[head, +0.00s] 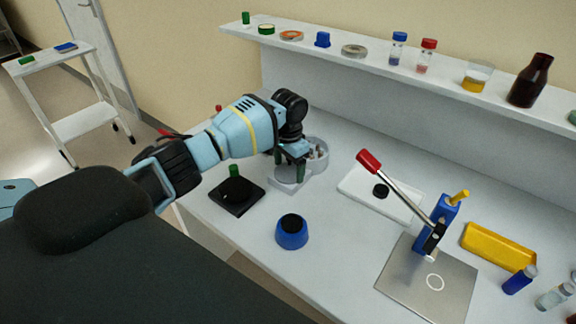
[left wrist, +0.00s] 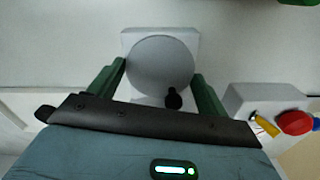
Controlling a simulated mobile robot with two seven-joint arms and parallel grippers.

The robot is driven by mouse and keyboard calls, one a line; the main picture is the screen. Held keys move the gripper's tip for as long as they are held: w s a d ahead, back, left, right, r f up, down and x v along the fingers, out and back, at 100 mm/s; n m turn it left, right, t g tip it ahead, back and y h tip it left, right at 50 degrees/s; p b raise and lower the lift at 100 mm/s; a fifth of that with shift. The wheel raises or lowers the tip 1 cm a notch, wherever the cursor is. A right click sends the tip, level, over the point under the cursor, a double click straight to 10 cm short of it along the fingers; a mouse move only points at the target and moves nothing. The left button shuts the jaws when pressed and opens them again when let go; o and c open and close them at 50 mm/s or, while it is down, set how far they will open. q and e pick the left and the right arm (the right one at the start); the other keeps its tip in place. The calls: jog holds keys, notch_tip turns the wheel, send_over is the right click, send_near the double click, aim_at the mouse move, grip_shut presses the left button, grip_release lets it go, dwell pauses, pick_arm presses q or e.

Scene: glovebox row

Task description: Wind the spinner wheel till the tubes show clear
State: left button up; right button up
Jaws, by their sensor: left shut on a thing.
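The spinner stands on the bench with a pale base (head: 289,184), partly hidden under my left gripper (head: 291,158). In the left wrist view its round grey wheel (left wrist: 160,66) lies on a white square base (left wrist: 131,40), with a black knob (left wrist: 173,98) near the wheel's lower edge. My left gripper's green fingers (left wrist: 158,78) stand on either side of the wheel, shut on it. A round grey rotor with small tubes (head: 316,151) shows just right of the gripper; the tubes are too small to tell whether they are clear. My right gripper is out of view.
A black device (head: 237,196) and a blue round pot (head: 291,233) stand in front. To the right are a white plate (head: 355,184), a lever press (head: 428,235) and a yellow tray (head: 497,246). A shelf (head: 340,62) with bottles runs behind. A red button (left wrist: 296,122) shows beside the spinner.

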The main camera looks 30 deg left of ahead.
aim_at(289, 172)
pick_arm(q)
jog(key=m, duration=0.6)
jog(key=shift+f, duration=0.1)
jog(key=shift+m, duration=0.3)
dwell(0.3)
jog(key=o, duration=1)
notch_tip(289, 172, up, 8)
jog(key=shift+p, duration=0.3)
jog(key=shift+f, duration=0.1)
dwell(0.3)
